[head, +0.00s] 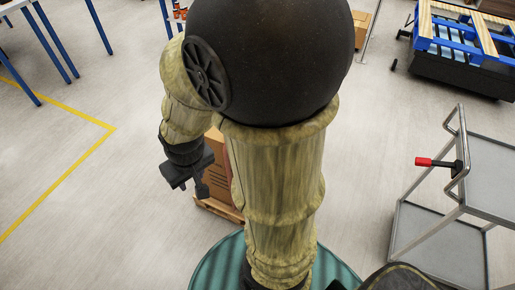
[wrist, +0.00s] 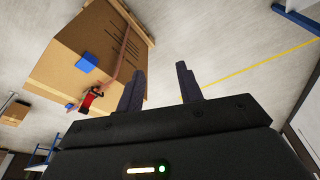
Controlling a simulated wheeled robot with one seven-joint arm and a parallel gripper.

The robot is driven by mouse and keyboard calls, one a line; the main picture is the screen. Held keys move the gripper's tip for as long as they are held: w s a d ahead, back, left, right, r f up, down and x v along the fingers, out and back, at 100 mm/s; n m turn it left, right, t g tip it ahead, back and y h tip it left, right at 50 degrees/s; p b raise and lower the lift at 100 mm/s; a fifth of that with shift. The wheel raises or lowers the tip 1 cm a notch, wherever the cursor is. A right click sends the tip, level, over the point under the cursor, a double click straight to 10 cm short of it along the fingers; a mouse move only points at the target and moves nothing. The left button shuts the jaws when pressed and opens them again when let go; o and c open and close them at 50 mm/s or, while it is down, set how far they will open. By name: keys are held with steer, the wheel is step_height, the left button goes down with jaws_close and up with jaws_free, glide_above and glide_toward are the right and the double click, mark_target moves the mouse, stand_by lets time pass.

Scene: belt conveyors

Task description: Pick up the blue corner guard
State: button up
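A small blue piece (wrist: 85,62), which looks like the blue corner guard, shows in the wrist view against the face of a large cardboard box (wrist: 60,75). It is left of my gripper's fingers and apart from them. My gripper (wrist: 160,70) is open, with nothing between its fingers. In the head view my gripper (head: 190,182) hangs beside the cardboard box (head: 216,160), which is partly hidden by my arm. The blue piece does not show in the head view.
A red and black object (wrist: 93,100) is at the box in the wrist view. The box stands on a wooden pallet (head: 222,210). A grey cart (head: 440,232) stands at the right and a blue pallet (head: 462,45) at the upper right.

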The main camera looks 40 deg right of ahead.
steer(key=shift+w, duration=0.35)
steer(key=shift+s+a, duration=0.1)
steer(key=o, duration=0.3)
steer(key=shift+s, duration=0.2)
steer(key=o, duration=0.7)
steer(key=f, duration=0.1)
steer(key=w+f+m+b, duration=0.1)
steer(key=shift+w+a+f, duration=0.1)
steer(key=shift+f, duration=0.25)
steer(key=shift+c, duration=0.2)
steer(key=w+d+f+m+t+h+b, duration=0.1)
steer(key=w+f+m+b, duration=0.2)
steer(key=f, duration=0.3)
steer(key=w+d+f+m+t+h+b, duration=0.1)
steer(key=w+f+m+t+b, duration=0.2)
steer(key=f, duration=0.4)
steer(key=d+f+m+h+b, duration=0.3)
steer(key=d+f+h+b, duration=0.1)
steer(key=d+h, duration=0.1)
steer(key=s+d+f+m+g+h+b, duration=0.1)
steer(key=d+f+m+h+b, duration=0.2)
steer(key=d, duration=0.5)
steer(key=f+h+b, duration=0.1)
steer(key=h, duration=0.1)
steer(key=shift+m+g+h, duration=0.3)
